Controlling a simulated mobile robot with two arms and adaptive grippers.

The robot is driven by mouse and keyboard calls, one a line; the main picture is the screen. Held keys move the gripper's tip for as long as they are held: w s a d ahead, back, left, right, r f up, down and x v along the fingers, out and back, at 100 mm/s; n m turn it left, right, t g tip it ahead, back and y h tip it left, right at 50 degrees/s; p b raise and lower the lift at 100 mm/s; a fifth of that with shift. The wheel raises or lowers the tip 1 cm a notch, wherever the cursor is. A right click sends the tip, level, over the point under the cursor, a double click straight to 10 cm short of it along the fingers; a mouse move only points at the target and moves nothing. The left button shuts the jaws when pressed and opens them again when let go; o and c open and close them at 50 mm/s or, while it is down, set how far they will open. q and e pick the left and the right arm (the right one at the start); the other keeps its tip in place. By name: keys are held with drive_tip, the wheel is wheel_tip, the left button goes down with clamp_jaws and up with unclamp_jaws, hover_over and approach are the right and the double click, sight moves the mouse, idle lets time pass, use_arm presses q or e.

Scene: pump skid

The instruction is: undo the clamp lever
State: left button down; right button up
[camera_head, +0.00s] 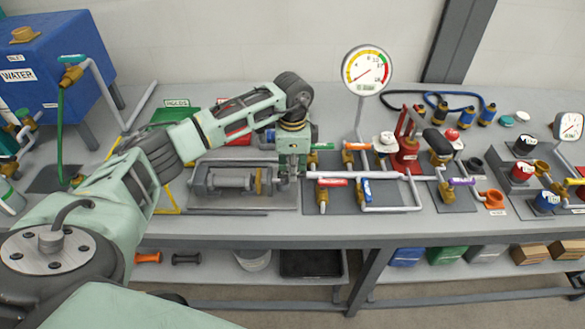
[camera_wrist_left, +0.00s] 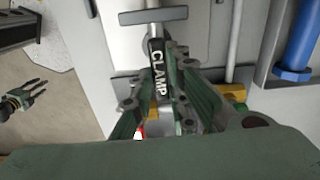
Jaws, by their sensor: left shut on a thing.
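A pipe manifold with red and blue handles (camera_head: 366,190) stands close to the right of my left gripper. A dial gauge (camera_head: 366,72) rises behind. A blue water tank (camera_head: 62,65) is at the left. The bench front edge (camera_head: 300,238) is clear.

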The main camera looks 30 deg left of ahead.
use_arm(q)
drive_tip(key=shift+r, duration=0.1)
drive_tip(key=c, duration=2)
unclamp_jaws()
wheel_tip(320, 180, up, 12)
